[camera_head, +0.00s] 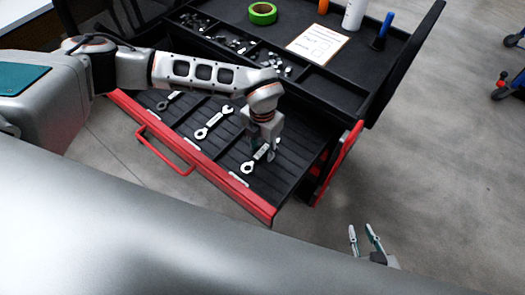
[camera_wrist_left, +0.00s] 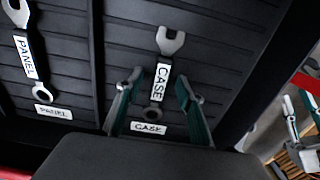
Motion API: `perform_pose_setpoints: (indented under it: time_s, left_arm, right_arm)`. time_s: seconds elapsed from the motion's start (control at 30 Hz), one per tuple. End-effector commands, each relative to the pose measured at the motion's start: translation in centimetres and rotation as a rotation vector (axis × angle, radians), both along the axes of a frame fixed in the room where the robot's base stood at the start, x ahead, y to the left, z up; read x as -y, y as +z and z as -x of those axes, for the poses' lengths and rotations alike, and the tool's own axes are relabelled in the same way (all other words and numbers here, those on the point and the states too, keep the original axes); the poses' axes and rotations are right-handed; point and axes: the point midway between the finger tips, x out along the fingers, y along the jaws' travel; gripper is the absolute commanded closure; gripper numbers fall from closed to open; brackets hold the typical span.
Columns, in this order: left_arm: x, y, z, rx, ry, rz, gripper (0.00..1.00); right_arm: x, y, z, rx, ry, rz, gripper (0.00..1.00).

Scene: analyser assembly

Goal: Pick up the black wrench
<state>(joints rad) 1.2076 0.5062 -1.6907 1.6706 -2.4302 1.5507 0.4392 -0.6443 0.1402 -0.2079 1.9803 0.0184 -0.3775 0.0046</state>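A wrench (camera_wrist_left: 170,42) with a grey open jaw, a white "CASE" label on its handle and a darker ring end lies in the drawer; it also shows in the head view (camera_head: 248,167). No wrench looks plainly black. My left gripper (camera_wrist_left: 160,78) is open, with its green-padded fingers on either side of the handle, apart from it. In the head view my left gripper (camera_head: 262,150) points down and partly hides this wrench. My right gripper (camera_head: 361,229) is open and empty, low at the right, away from the drawer.
The red-edged drawer (camera_head: 190,158) is open. The cart top (camera_head: 300,14) holds green tape (camera_head: 262,13), a paper (camera_head: 317,43) and small parts.

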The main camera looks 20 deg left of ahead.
Motion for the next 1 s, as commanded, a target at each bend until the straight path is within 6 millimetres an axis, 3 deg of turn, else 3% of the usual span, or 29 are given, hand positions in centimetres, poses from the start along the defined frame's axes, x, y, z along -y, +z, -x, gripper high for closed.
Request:
perform_pose_setpoints:
  time_s: [0.07, 0.2, 0.67, 0.87, 1.0]
  left_arm:
    - [0.0, 0.1, 0.0, 0.001, -0.001, 0.0, 0.62]
    - [0.0, 0.1, 0.0, 0.001, -0.001, 0.0, 0.99]
    - [0.1, 0.6, -0.1, 0.002, -0.001, 0.002, 1.0]
    - [0.1, 2.9, -0.2, 0.006, -0.002, 0.002, 1.0]
    - [0.1, 5.9, -0.2, 0.007, -0.002, 0.002, 1.0]
  right_arm:
    - [0.0, 0.1, -0.1, 0.002, -0.001, 0.0, 0.75]
    - [0.0, 0.1, -0.1, 0.003, 0.0, 0.0, 0.75]
    - [0.0, 0.3, -0.3, 0.007, -0.001, -0.001, 0.75]
    - [0.0, 0.8, -0.4, 0.011, -0.001, -0.004, 0.75]
    - [-0.1, 1.1, -0.4, 0.012, -0.002, -0.008, 0.75]
